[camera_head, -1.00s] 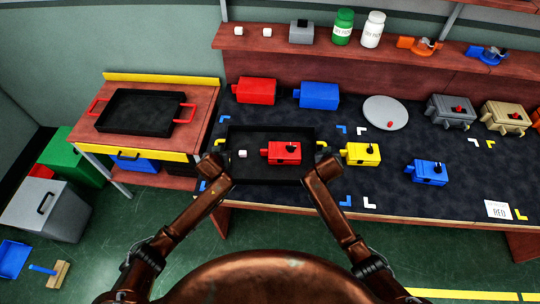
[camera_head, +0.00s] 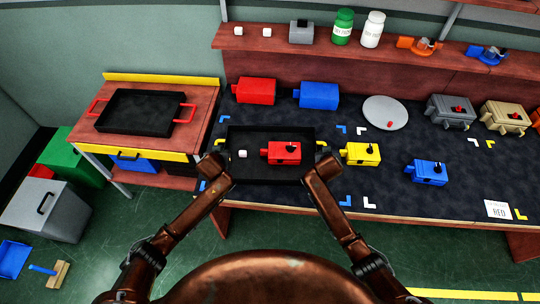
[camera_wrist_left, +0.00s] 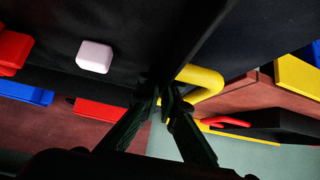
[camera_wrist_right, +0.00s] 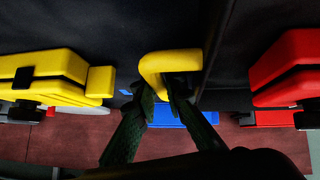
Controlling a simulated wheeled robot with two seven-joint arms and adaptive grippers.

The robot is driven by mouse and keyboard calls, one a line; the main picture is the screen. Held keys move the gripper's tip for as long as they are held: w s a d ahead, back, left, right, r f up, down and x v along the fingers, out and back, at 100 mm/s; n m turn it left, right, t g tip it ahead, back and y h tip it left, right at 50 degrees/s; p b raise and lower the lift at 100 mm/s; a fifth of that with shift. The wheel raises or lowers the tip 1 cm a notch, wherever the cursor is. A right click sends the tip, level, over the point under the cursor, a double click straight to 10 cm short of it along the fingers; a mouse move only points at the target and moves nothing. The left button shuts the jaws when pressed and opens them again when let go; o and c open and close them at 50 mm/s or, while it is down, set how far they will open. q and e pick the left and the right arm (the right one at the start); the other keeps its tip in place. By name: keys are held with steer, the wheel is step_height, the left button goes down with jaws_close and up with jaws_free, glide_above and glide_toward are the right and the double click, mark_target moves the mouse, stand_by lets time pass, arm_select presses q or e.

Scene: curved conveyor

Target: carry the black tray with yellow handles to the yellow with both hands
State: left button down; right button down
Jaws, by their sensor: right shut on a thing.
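The black tray with yellow handles (camera_head: 262,181) lies on the dark bench top in the head view. It holds a red box-shaped part (camera_head: 283,153) and a small white cube (camera_head: 242,154), which also shows in the left wrist view (camera_wrist_left: 94,56). My left gripper (camera_wrist_left: 168,98) is at the left yellow handle (camera_wrist_left: 207,78), its fingertips close together; whether they grip it is unclear. My right gripper (camera_wrist_right: 158,86) is shut on the right yellow handle (camera_wrist_right: 172,61).
A table with yellow edges (camera_head: 164,78) stands at the left, bearing another black tray with red handles (camera_head: 147,127). A yellow part (camera_head: 363,154) sits just right of my tray. Red (camera_head: 256,91) and blue (camera_head: 319,96) parts sit behind it.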

arm_select(q)
steer(key=shift+r, duration=0.1)
arm_select(e)
steer(key=shift+r, duration=0.1)
